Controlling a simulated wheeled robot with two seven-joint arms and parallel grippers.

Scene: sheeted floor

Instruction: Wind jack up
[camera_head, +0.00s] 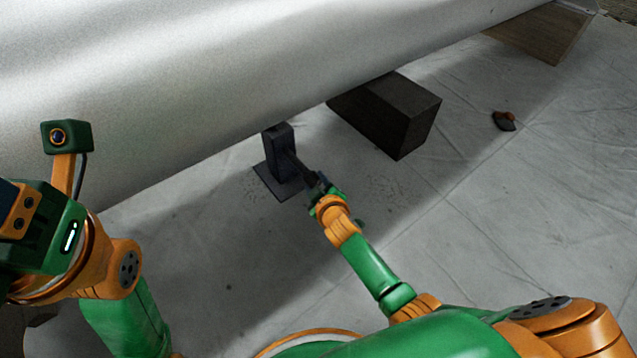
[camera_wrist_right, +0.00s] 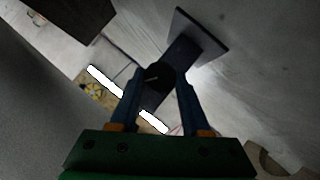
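The jack (camera_head: 279,152) is a dark upright post on a flat square base plate, standing on the sheeted floor at the edge of a large pale cylinder. A dark crank handle (camera_head: 300,168) slants from the jack toward my right gripper (camera_head: 317,184). In the right wrist view, the two fingers of my right gripper (camera_wrist_right: 160,76) close in on the dark handle end from both sides. The base plate (camera_wrist_right: 217,36) shows beyond them, and the handle partly hides the jack body. My left arm is at the left of the head view; its fingers are not visible.
The pale cylinder (camera_head: 180,80) overhangs the jack. A dark block (camera_head: 395,112) stands right of the jack, under the cylinder. A wooden block (camera_head: 545,35) is at the far right. A small dark and orange object (camera_head: 504,121) lies on the open floor.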

